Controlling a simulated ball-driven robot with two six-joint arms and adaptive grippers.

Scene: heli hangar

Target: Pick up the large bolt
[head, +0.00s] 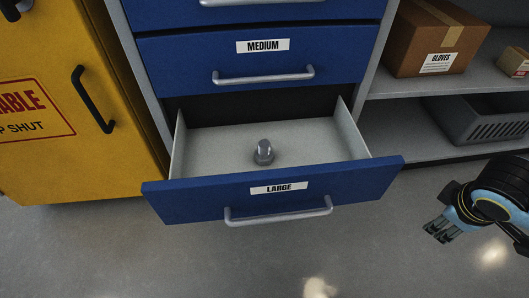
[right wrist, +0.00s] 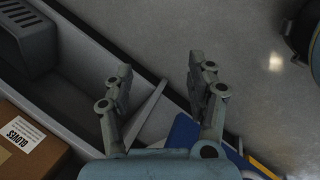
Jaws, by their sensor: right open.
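The large bolt (head: 264,152) is grey metal and stands in the open blue drawer labelled LARGE (head: 210,203), near the middle of its light grey floor. Its wider end is down and its narrower end points up. My right gripper (head: 436,231) is at the right of the head view, beyond the drawer's right end and apart from it. In the right wrist view, its two fingers (right wrist: 159,80) are spread with nothing between them. The bolt is not visible in the right wrist view. My left gripper is not in view.
The closed drawer labelled MEDIUM (head: 350,68) is above the open one. A yellow cabinet (head: 95,160) stands at left. At right, a shelf (head: 400,82) holds a GLOVES box (head: 432,35), with a grey crate (head: 470,122) below. The floor (head: 330,255) in front is clear.

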